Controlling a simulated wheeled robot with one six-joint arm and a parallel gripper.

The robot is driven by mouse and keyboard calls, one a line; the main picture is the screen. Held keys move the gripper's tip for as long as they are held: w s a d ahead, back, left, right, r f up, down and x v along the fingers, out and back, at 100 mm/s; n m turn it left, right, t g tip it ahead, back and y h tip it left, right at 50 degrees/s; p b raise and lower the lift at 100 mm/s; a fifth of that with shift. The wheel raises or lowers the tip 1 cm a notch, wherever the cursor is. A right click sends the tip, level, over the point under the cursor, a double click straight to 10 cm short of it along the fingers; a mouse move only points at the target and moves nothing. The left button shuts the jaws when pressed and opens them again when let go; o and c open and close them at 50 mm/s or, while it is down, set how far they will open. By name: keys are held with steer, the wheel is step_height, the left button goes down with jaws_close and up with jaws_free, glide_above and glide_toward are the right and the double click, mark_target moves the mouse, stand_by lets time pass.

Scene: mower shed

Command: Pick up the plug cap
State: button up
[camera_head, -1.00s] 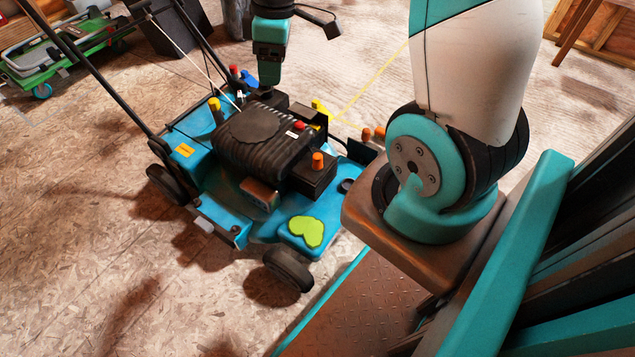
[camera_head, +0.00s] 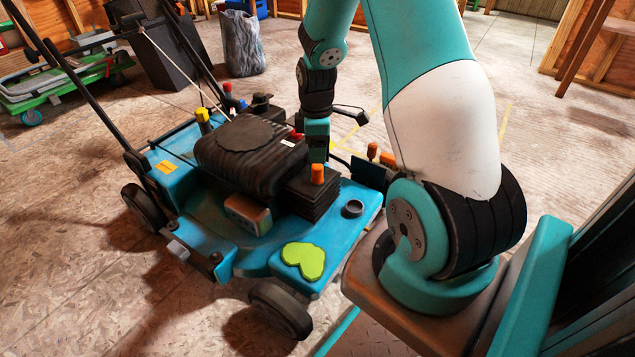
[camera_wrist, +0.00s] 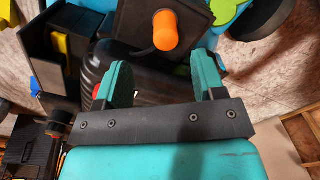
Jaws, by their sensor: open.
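An orange cap (camera_head: 317,173), which looks like the plug cap, stands upright on a black finned block at the front of the mower's engine. In the wrist view the orange cap (camera_wrist: 165,30) lies just beyond the fingertips, between their lines, with a short black lead at its base. My gripper (camera_wrist: 164,72) is open and empty, its two teal fingers pointing toward the cap without touching it. In the head view my gripper (camera_head: 317,140) is above and behind the cap; its fingertips are hidden there.
Orange pieces (camera_head: 388,158) sit at the mower's right. A green cart (camera_head: 60,85) stands at the back left.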

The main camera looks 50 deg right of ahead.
step_height(320, 180, down, 3)
steer(key=shift+r+b, duration=0.15)
steer(key=shift+b, duration=0.35)
steer(key=f+b, duration=0.5)
steer(key=shift+s+a+f, duration=0.1)
steer(key=shift+s+a, duration=0.1)
steer(key=shift+s, duration=0.15)
steer(key=shift+c, duration=0.2)
jaws_close()
step_height(320, 180, up, 20)
steer(key=p, duration=1.2)
step_height(320, 180, up, 4)
steer(key=p, duration=0.5)
glide_above(318, 172)
steer(key=w+d, duration=0.1)
